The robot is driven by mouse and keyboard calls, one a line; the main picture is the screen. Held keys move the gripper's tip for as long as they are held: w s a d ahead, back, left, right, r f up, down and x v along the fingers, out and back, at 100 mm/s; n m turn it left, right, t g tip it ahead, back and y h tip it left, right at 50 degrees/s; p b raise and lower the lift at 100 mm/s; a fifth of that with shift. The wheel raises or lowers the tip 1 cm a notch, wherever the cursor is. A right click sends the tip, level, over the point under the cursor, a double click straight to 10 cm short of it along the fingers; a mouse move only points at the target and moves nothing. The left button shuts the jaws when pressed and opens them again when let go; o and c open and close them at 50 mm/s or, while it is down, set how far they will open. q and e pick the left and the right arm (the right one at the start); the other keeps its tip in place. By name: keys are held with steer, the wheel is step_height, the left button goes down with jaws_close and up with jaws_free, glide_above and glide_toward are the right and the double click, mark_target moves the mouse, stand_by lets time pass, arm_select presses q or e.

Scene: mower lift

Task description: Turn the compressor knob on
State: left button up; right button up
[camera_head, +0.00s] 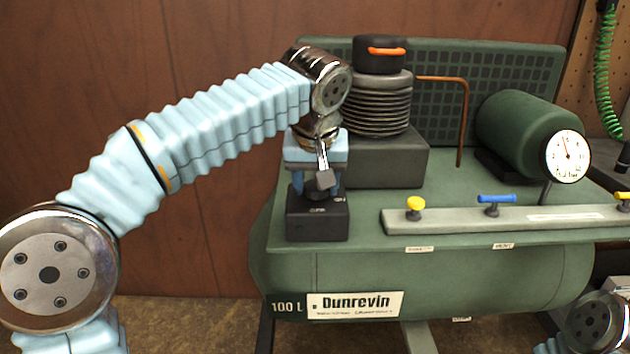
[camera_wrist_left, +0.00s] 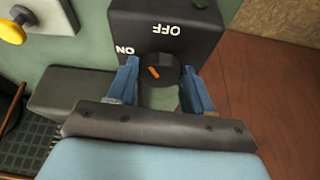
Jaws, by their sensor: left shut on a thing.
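The black switch box (camera_head: 318,220) sits at the left end of the green compressor tank. In the left wrist view the box (camera_wrist_left: 196,45) shows white ON and OFF labels. Its round black knob (camera_wrist_left: 160,68) carries a short orange mark, slanted with its upper end toward the ON side. My left gripper (camera_head: 316,186) reaches down over the box from above. In the left wrist view its two blue fingers (camera_wrist_left: 162,80) are on either side of the knob and shut on it. In the head view the gripper mostly hides the knob. My right gripper is not in view.
Right of the box, a pale rail (camera_head: 510,218) carries a yellow knob (camera_head: 414,204) and a blue handle (camera_head: 496,198). The grey block with the ribbed cylinder (camera_head: 376,105) stands close behind the gripper. A round gauge (camera_head: 567,157) stands at right. A brown wall is behind.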

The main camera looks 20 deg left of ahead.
arm_select(q)
steer(key=n, duration=0.2)
steer(key=n+y, duration=0.1)
steer(key=n, duration=0.1)
steer(key=n+g+y, duration=0.1)
steer(key=n, duration=0.1)
steer(key=shift+w+d, duration=0.15)
steer(key=shift+d, duration=0.15)
steer(key=n, duration=0.2)
steer(key=n+g+y, duration=0.1)
steer(key=n, duration=0.2)
steer(key=shift+w+n+g, duration=0.2)
steer(key=shift+n+g, duration=0.1)
steer(key=o, duration=1)
